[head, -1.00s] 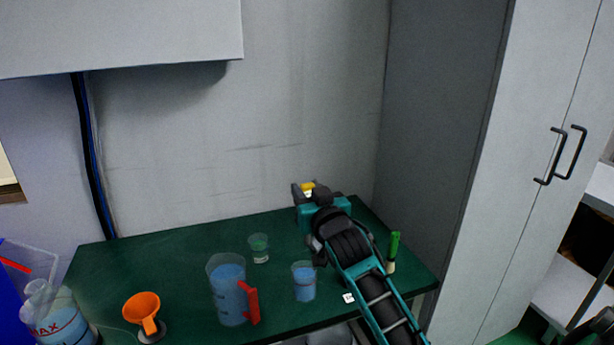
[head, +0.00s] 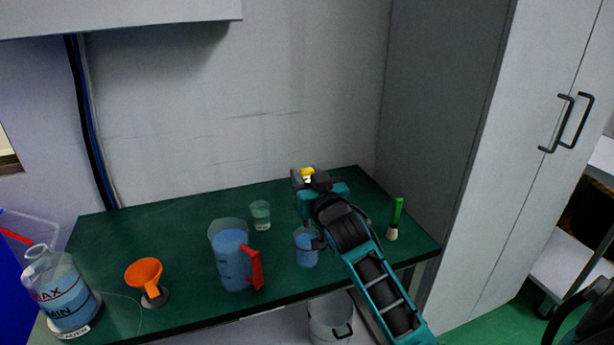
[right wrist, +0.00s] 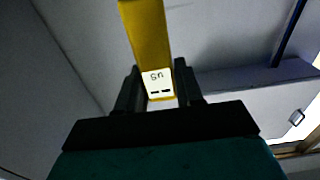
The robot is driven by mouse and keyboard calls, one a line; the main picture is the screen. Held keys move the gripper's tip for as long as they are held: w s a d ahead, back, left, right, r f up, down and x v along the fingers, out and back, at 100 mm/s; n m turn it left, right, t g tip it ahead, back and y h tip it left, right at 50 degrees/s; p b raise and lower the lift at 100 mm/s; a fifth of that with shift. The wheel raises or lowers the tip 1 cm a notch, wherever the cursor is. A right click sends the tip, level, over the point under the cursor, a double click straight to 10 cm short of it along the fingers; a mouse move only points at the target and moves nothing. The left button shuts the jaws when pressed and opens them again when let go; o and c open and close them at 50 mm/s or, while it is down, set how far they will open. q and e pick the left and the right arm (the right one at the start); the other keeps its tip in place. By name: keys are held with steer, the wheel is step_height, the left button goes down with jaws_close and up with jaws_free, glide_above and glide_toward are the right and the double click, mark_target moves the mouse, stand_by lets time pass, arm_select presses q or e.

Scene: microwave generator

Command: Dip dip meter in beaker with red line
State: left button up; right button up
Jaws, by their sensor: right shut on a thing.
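My right gripper (head: 307,177) is shut on the yellow dip meter (head: 307,172), above the back right of the green table. In the right wrist view the dip meter (right wrist: 149,45), with a white label, stands out between the two dark fingers (right wrist: 158,90). The large flask (head: 62,295) at the left has red MAX and dark MIN markings and blue liquid. A beaker with a red handle (head: 231,258), a smaller beaker (head: 306,250) and a small glass (head: 260,215) also hold liquid. I cannot make out a red line on the smaller beakers. My left gripper is out of view.
An orange funnel (head: 145,272) stands between the flask and the handled beaker. A green-handled brush (head: 395,218) stands at the table's right end. The grey cabinet (head: 500,150) bounds the right side. A bin (head: 330,320) is below the table (head: 180,230).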

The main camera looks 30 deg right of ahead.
steer(key=shift+f+b, duration=0.45)
steer(key=shift+f, duration=0.3)
steer(key=shift+f+b, duration=0.85)
steer(key=shift+f, duration=0.6)
steer(key=shift+f+b, duration=0.5)
steer(key=shift+f, duration=0.75)
steer(key=shift+f+b, duration=0.2)
steer(key=shift+b, duration=0.15)
